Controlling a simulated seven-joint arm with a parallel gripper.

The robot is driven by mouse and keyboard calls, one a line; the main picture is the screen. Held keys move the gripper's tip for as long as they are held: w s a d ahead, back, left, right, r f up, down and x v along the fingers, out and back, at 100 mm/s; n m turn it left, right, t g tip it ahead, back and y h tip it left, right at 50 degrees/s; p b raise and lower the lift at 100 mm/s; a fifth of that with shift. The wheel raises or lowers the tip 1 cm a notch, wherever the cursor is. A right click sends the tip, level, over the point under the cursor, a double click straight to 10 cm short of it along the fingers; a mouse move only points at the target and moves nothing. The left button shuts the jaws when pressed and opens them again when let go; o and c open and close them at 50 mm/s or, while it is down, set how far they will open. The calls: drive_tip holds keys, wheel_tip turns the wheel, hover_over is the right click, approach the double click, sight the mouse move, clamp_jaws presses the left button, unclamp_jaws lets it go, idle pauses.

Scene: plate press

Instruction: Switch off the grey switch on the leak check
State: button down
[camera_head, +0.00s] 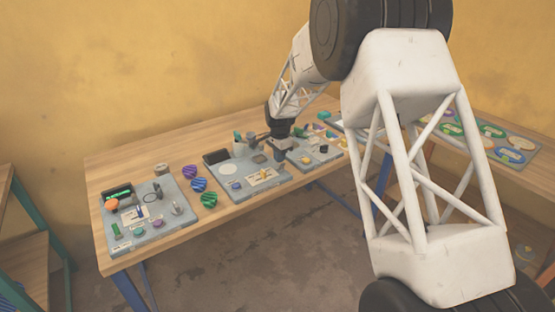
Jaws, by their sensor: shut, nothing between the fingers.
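Several grey station panels lie on the wooden table: a left panel (178,226), a middle panel (262,191) and a right panel (320,160). Their labels are too small to read, so I cannot tell which is the leak check or pick out its grey switch. My gripper (279,150) is shut and empty, pointing down low over the gap between the middle and right panels. Its fingertips are small and partly blend with dark parts there. I cannot tell whether they touch anything.
Several purple, blue and green striped pieces (199,185) lie between the left and middle panels. An orange knob (111,204) stands on the left panel. A board with colored ovals (490,140) lies at the far right. The table's front edge strip is bare.

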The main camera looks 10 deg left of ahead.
drive_tip(key=shift+r, duration=0.2)
wheel_tip(320, 180, up, 7)
drive_tip(key=shift+w+a+f, duration=0.2)
drive_tip(key=shift+w+a, duration=0.2)
drive_tip(key=shift+w, duration=0.05)
idle(0.7)
idle(0.3)
